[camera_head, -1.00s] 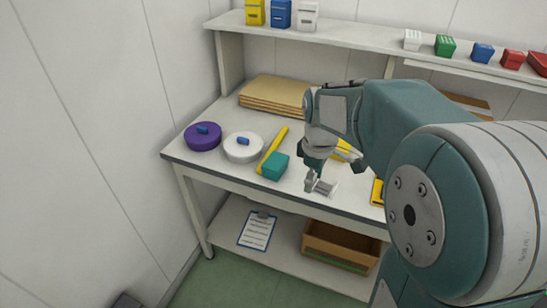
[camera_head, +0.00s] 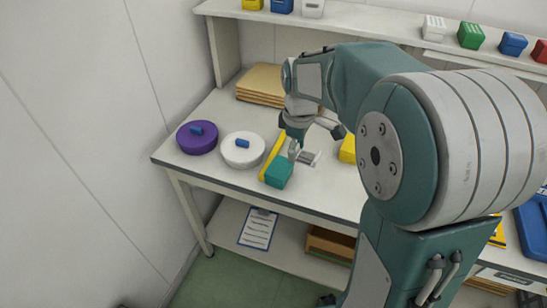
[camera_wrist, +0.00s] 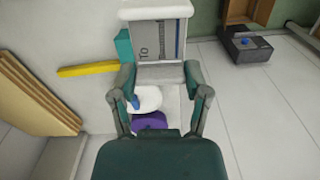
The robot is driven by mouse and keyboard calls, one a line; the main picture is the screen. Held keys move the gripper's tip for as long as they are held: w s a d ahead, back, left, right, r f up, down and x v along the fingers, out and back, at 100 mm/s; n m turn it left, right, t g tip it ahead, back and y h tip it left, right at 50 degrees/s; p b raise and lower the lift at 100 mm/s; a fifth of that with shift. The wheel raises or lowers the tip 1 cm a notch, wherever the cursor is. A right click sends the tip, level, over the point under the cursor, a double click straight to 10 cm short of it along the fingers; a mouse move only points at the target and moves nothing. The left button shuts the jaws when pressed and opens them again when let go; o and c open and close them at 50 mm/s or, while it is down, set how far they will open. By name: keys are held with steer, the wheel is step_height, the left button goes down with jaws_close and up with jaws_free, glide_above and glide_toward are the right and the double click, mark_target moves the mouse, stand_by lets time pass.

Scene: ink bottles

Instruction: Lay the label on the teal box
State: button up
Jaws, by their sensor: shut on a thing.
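The teal box (camera_head: 279,172) stands near the front edge of the bench; in the wrist view a strip of it (camera_wrist: 123,47) shows left of the label. My gripper (camera_head: 294,150) is just behind and right of the box, shut on the label (camera_head: 305,157).
A yellow bar (camera_head: 272,155) lies close left of the teal box. Brown boards (camera_head: 260,82) lie behind. A yellow object (camera_head: 347,149) is to the right.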

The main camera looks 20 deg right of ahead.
steer(key=w+a+f, duration=0.1)
steer(key=w+f, duration=0.1)
steer(key=w+a+f, duration=0.1)
steer(key=w+f, duration=0.1)
steer(key=w, duration=0.1)
steer(key=w+a+f, duration=0.1)
steer(key=w+f, duration=0.1)
steer(key=shift+w+a+f, duration=0.3)
steer(key=shift+w+f, duration=0.05)
steer(key=shift+f, duration=0.05)
steer(key=shift+w+a+f, duration=0.1)
steer(key=shift+w+f, duration=0.2)
steer(key=shift+f, duration=0.1)
steer(key=shift+w+a+f, duration=0.1)
steer(key=shift+f, duration=1.55)
steer(key=shift+f, duration=0.15)
steer(key=o, duration=0.7)
steer(key=shift+o, duration=0.2)
